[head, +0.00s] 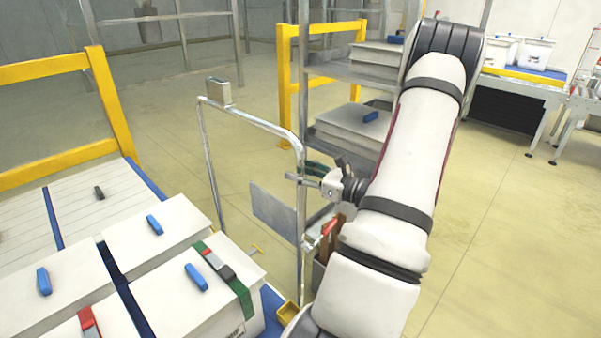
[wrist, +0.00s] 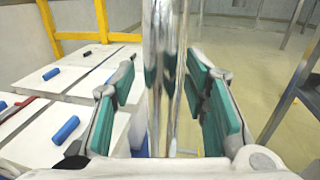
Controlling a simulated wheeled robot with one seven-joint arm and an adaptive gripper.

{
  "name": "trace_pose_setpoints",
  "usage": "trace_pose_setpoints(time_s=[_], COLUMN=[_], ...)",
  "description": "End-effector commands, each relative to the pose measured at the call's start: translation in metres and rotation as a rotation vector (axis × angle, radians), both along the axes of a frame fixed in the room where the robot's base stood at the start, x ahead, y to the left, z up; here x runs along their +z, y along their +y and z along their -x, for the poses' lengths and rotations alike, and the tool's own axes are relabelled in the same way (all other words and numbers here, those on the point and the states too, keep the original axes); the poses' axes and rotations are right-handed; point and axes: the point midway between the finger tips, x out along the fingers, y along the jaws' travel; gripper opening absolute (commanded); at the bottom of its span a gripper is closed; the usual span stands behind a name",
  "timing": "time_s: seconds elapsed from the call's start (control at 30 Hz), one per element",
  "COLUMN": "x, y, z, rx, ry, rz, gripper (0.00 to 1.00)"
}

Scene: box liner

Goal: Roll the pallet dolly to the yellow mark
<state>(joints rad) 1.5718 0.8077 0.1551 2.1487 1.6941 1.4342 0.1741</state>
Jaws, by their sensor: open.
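The dolly has a blue base (head: 272,303) under white lidded boxes (head: 155,235) and an upright chrome tube handle (head: 250,119). My gripper (head: 308,176) is at the handle's right post. In the wrist view the open gripper (wrist: 164,95) has one green-padded finger on each side of the chrome post (wrist: 160,60). Gaps show beside the post, and its depth between the pads is hard to judge.
A yellow guard rail (head: 115,110) stands behind the boxes at left. A grey shelf rack (head: 335,72) with white boxes is behind my arm, beside another yellow barrier (head: 286,75). A conveyor (head: 540,88) stands at the back right. The floor at right is open.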

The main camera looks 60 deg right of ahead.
Motion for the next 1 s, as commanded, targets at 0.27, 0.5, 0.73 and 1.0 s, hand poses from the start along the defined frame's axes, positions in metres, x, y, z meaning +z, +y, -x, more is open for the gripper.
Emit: trace_pose_setpoints(time_s=[0.27,0.5,0.73,1.0], x=[0.0,0.0003,0.0,-0.0001], y=[0.0,-0.0041,-0.0089,-0.0078], z=[0.0003,0.0012,0.0029,0.0024], rx=[0.0,0.0,-0.006,-0.004], ry=[0.0,0.001,0.001,0.0], rz=[0.0,0.0,0.001,0.0], gripper=[0.0,0.0,0.0,0.41])
